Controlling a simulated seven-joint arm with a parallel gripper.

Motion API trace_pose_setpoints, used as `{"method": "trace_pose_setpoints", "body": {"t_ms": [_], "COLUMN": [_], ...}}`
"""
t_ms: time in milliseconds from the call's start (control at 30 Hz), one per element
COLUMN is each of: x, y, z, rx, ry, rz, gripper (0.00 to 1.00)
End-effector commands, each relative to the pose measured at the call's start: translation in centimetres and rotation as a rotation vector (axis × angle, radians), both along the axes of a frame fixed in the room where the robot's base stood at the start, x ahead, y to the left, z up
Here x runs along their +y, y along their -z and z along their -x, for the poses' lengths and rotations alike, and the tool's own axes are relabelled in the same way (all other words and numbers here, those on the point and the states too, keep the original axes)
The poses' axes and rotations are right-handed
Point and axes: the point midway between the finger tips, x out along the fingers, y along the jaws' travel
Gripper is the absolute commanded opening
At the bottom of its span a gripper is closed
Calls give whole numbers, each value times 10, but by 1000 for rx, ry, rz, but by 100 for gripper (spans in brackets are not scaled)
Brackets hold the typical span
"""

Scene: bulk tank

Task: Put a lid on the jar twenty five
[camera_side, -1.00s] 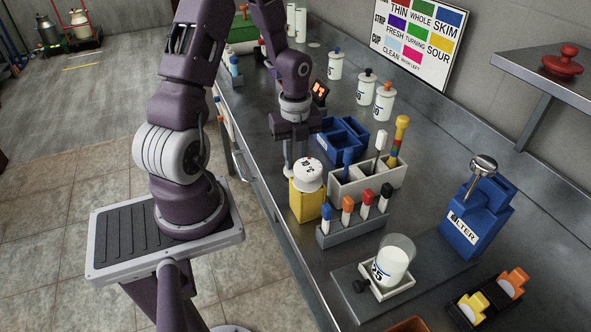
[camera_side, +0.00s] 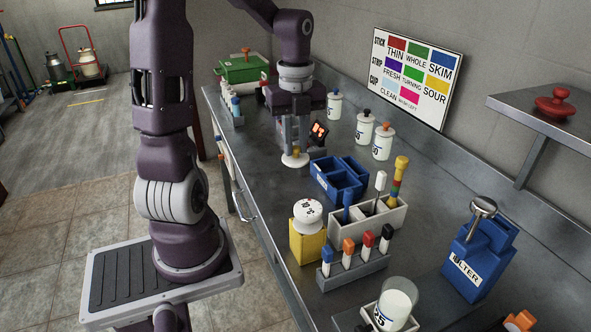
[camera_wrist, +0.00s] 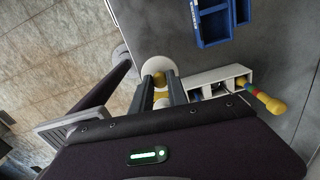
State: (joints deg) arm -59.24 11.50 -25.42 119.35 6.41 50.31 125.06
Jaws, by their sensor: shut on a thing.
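My gripper (camera_side: 295,152) is shut on a white round lid (camera_side: 295,161) with a yellow knob. The lid hangs level below the fingers, seemingly above the counter. In the wrist view, the lid (camera_wrist: 158,66) shows between the fingertips (camera_wrist: 159,79). Jar twenty five (camera_side: 391,309) stands at the front right in the side view, on a small white holder. It is a clear, open-topped jar with white contents and a label partly reading "25". My gripper is well behind and left of it. The jar is not seen in the wrist view.
A yellow box with a white dial (camera_side: 308,240), a rack of colored-top tubes (camera_side: 352,270), a grey-white caddy (camera_side: 368,222) and a blue bin (camera_side: 338,180) stand between. Capped jars (camera_side: 383,142) are behind; a blue filter unit (camera_side: 478,255) is right.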

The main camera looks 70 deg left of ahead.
Motion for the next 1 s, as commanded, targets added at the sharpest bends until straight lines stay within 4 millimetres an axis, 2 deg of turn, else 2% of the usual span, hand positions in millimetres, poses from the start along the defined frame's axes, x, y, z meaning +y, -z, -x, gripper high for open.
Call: {"method": "trace_pose_setpoints", "body": {"t_ms": [100,300,567,667,767,867,900,1000], "x": [1,0,-45,-72,-108,-155,-176,-228], "y": [-29,-67,-66,-66,-66,-66,-66,-66], "z": [-1,-1,-31,-44,-57,-67,-69,-68], "rx": [-3,-3,2,3,4,3,3,3], "ry": [-1,0,164,252,361,490,546,681], "rz": [-4,-2,2,2,0,1,1,0], "gripper": [0,0,0,0,0,0,0,0]}}
